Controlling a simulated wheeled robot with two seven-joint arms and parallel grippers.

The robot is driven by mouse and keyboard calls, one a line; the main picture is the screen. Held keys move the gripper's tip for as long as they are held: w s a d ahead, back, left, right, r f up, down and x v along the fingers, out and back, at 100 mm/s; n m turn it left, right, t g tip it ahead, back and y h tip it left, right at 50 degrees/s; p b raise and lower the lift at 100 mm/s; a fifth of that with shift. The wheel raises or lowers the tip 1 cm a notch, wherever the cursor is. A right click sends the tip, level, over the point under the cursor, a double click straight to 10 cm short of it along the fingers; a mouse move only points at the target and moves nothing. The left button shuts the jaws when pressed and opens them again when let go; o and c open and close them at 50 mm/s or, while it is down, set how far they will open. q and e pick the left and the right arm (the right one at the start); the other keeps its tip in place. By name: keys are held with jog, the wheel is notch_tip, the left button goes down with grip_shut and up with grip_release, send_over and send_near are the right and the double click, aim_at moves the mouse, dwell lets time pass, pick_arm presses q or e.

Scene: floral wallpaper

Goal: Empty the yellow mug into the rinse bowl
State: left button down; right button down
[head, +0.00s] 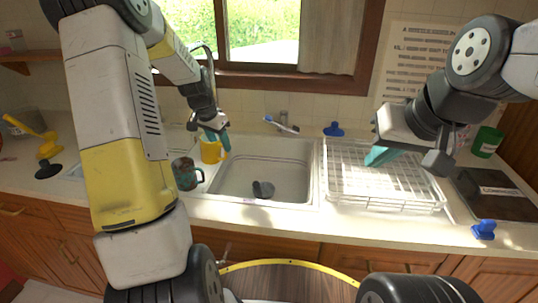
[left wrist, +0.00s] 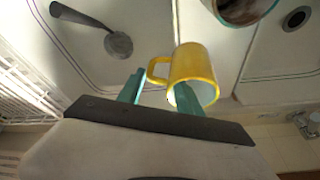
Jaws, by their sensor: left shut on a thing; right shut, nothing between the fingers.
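The yellow mug (head: 211,153) is at the left rim of the large sink basin (head: 262,180) in the head view, its handle towards the right. My left gripper (head: 216,138) is shut on it; the left wrist view shows the yellow mug (left wrist: 193,68) at the teal fingers (left wrist: 158,92). The mug looks roughly upright; I cannot tell whether it touches the rim. I see no separate bowl and cannot tell which basin is the rinse bowl. My right gripper (head: 381,155) is shut and empty above the dish rack.
A dark mug (head: 186,174) stands close beside the yellow mug. A dark grey utensil (head: 263,189) lies in the large basin. A white dish rack (head: 380,185) stands on the right. A faucet (head: 281,124) is behind the basin. A blue item (head: 484,229) lies at the front right.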

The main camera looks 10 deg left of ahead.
pick_arm(q)
jog(key=shift+s+a+h, duration=0.3)
jog(key=shift+a+h, duration=0.2)
jog(key=shift+h, duration=0.1)
jog(key=shift+r, duration=2.45)
